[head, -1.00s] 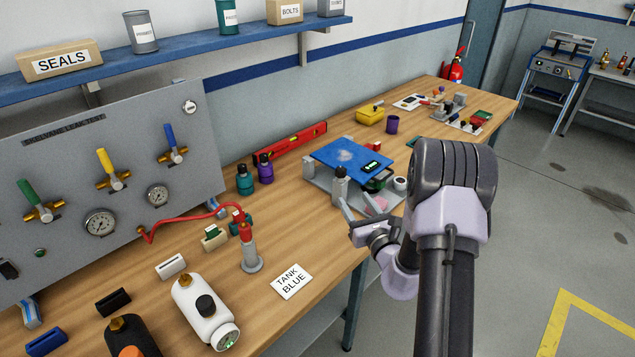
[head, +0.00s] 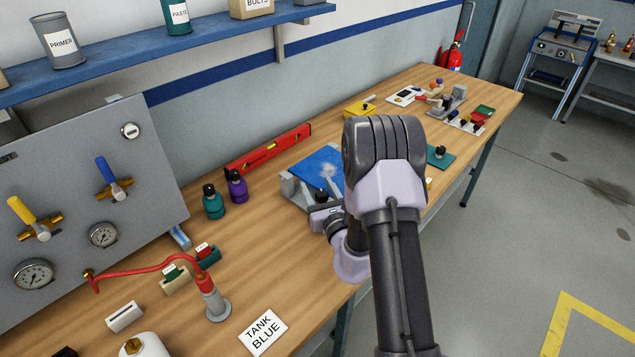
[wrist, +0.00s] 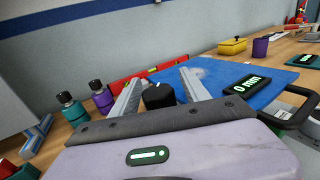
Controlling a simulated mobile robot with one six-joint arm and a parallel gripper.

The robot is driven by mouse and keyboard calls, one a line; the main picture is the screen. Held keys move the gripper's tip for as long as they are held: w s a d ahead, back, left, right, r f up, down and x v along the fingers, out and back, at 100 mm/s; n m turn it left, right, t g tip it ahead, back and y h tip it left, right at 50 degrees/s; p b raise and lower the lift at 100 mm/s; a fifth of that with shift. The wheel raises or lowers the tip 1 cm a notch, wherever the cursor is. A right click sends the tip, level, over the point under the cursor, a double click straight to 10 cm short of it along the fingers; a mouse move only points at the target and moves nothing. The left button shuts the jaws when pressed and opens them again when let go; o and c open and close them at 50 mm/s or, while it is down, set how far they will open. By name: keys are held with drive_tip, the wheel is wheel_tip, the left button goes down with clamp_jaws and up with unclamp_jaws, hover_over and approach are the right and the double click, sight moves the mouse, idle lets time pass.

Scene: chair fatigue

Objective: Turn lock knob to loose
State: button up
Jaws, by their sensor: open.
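The black lock knob (wrist: 158,96) shows in the wrist view with a pale mark on top. It sits between the two pale fingers of my open gripper (wrist: 163,79), and I cannot tell whether either finger touches it.
A teal bottle (head: 213,203) and a purple bottle (head: 237,186) stand left of the fixture. A red level (head: 268,150) lies behind it. A black handle (wrist: 292,108) is right of my gripper.

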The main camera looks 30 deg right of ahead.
drive_tip(key=shift+s, duration=0.1)
drive_tip(key=shift+c, duration=0.4)
clamp_jaws()
drive_tip(key=shift+n+y, duration=0.3)
drive_tip(key=shift+y, duration=0.2)
drive_tip(key=shift+s+a+n+g+y+b, duration=0.1)
drive_tip(key=shift+a+n+g+y+b, duration=0.35)
drive_tip(key=shift+n+y, duration=1)
drive_tip(key=shift+s+a+n+g+y+b, duration=0.2)
drive_tip(key=shift+n+y+b, duration=0.55)
drive_tip(key=shift+y, duration=1.35)
drive_tip(key=shift+w+a+n+g+y+b, duration=0.1)
drive_tip(key=shift+a+n+g+y+b, duration=0.3)
drive_tip(key=shift+n+y, duration=1.15)
drive_tip(key=shift+r+g+y, duration=0.1)
drive_tip(key=shift+g+y, duration=0.15)
drive_tip(key=shift+y, duration=0.25)
